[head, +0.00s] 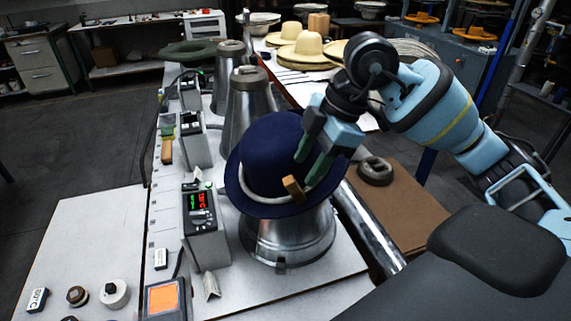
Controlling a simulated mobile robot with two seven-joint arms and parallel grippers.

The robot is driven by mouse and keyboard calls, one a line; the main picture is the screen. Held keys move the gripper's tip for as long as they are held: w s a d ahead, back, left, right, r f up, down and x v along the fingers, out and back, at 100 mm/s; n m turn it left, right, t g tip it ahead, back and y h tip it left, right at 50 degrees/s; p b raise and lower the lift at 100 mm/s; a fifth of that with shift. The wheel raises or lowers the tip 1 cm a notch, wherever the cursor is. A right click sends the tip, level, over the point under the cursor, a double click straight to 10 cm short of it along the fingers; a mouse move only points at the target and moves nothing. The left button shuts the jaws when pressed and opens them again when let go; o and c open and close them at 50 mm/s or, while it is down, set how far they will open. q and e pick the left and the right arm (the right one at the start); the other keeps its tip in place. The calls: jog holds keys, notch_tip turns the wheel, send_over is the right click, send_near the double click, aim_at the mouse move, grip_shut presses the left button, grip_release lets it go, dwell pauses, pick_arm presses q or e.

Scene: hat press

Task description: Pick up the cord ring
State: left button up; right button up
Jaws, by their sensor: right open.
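A navy blue bowler-shaped hat (262,157) sits on a metal cone-shaped block (288,245). A pale cord ring (263,199) lies around the base of the crown, just above the brim. A wooden tab (293,188) sticks up at the front of the cord. My right gripper (307,170) is open, its green fingers pointing down in front of the right side of the crown, close to the wooden tab. I cannot tell whether a finger touches the hat or tab. The far side of the cord is hidden by the crown. My left gripper is out of view.
A control box (206,226) with a lit display stands left of the block. Two more metal cones (247,105) stand behind the hat. Straw hats (309,47) lie on the back table. A dark ring-shaped weight (375,170) sits on a brown board at right.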

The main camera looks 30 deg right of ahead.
aim_at(296, 182)
jog(key=shift+w+a+f, duration=0.1)
jog(key=shift+w+f, duration=0.15)
jog(key=shift+f, duration=0.05)
jog(key=shift+x, duration=2.55)
grip_shut()
